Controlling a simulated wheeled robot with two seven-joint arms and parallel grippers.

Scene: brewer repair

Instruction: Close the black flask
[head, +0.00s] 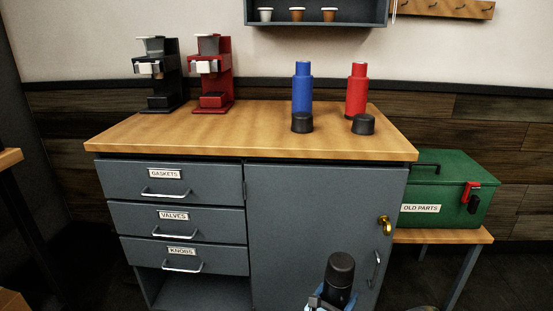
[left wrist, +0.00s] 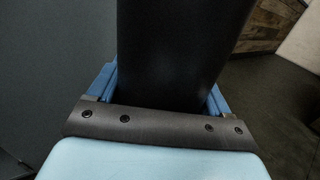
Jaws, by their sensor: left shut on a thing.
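The black flask (head: 340,272) stands upright at the bottom of the head view, in front of the cabinet door. My left gripper (head: 332,301) is shut around its lower part. In the left wrist view the flask's dark body (left wrist: 180,50) fills the space between the blue fingers (left wrist: 160,95). I cannot tell whether its dark top is a cap or a bare neck. Two black caps sit on the wooden top: one (head: 302,123) before the blue flask (head: 302,90), one (head: 363,125) before the red flask (head: 356,92). My right gripper is not in view.
A black brewer (head: 160,90) and a red brewer (head: 212,88) stand at the back left of the cabinet top (head: 240,135). Its middle and front are clear. A green box (head: 445,190) sits on a low bench at the right. A brass padlock (head: 384,225) is on the door.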

